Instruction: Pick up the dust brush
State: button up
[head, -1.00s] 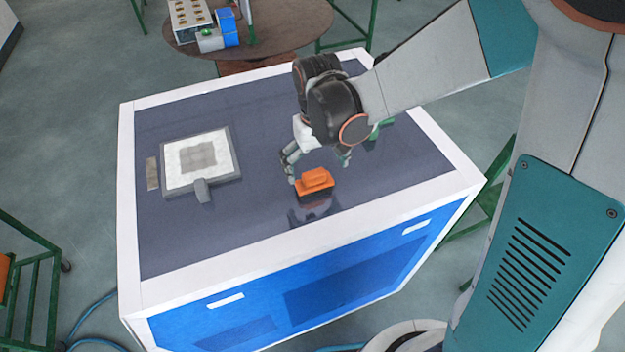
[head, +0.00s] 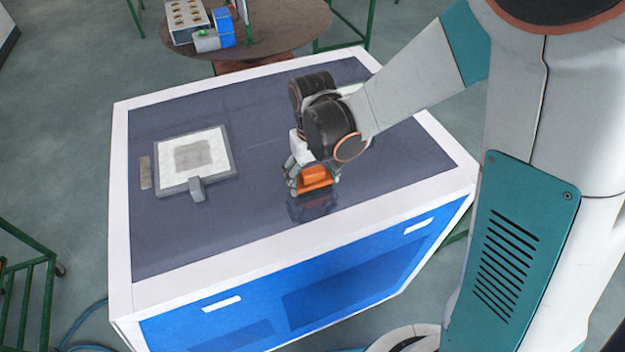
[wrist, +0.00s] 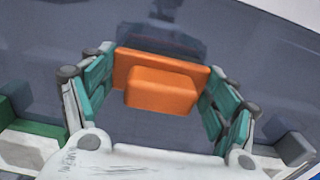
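The dust brush (head: 316,176) is an orange block with a raised grip, at the middle of the dark tabletop in the head view. It also shows in the wrist view (wrist: 162,90), between the teal finger pads. My gripper (head: 313,184) is over it, with one finger at each side.
The white-framed table (head: 122,200) has a dark, reflective top. A grey-framed square plate (head: 194,155) lies at the left, with a small tan strip (head: 146,173) beside it. A round brown table (head: 290,22) stands behind. The front left of the tabletop is clear.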

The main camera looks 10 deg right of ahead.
aim_at(312, 170)
dwell(0.3)
notch_tip(312, 170, up, 20)
jog(key=p, duration=1.2)
